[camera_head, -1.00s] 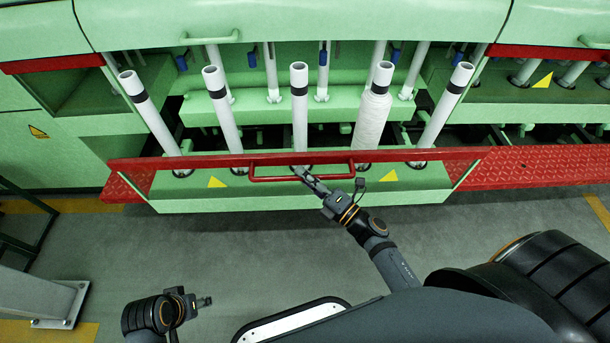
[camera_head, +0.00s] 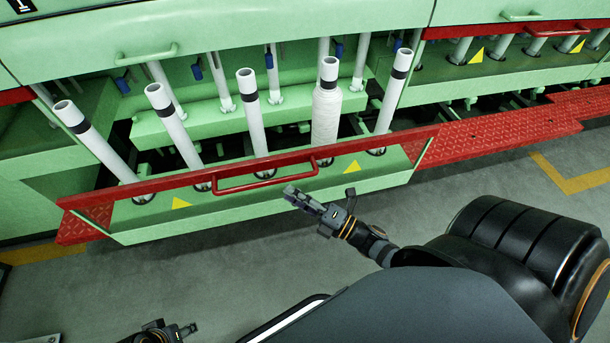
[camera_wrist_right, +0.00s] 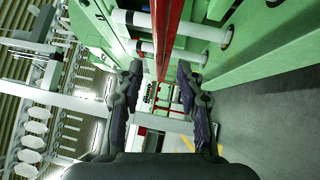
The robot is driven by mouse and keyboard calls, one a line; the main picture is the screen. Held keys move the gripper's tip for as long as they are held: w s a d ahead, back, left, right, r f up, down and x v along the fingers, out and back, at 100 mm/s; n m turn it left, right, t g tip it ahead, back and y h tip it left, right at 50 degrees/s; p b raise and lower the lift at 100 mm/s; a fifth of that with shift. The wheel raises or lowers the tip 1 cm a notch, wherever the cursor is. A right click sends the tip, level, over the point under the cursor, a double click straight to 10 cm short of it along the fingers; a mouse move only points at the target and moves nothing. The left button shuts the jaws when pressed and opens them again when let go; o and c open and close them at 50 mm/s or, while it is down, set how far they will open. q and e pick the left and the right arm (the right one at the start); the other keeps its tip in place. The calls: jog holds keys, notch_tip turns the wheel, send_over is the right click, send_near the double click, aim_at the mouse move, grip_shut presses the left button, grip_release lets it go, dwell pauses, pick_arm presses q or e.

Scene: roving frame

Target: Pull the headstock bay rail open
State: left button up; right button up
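The red headstock bay rail (camera_head: 390,142) runs along the top front of a green bay, with a red loop handle (camera_head: 265,184) on its front. My right gripper (camera_head: 290,193) is just in front of the handle's right part, with a small gap seen from the head. In the right wrist view my right gripper (camera_wrist_right: 158,80) has its two fingers wide apart and nothing between them; the red rail (camera_wrist_right: 163,45) shows beyond the fingertips. My left gripper (camera_head: 188,329) is at the bottom edge, far from the rail, and partly cut off; its opening is unclear.
Several white tubes (camera_head: 250,110) stand tilted behind the rail, one wound with a white bobbin (camera_head: 326,112). Red tread plates (camera_head: 490,140) extend to the right. A green cover with a handle (camera_head: 146,56) lies above. The grey floor (camera_head: 480,185) in front is clear.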

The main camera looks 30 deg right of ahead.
jog(key=v, duration=0.4)
jog(key=shift+s+d, duration=0.1)
dwell(0.3)
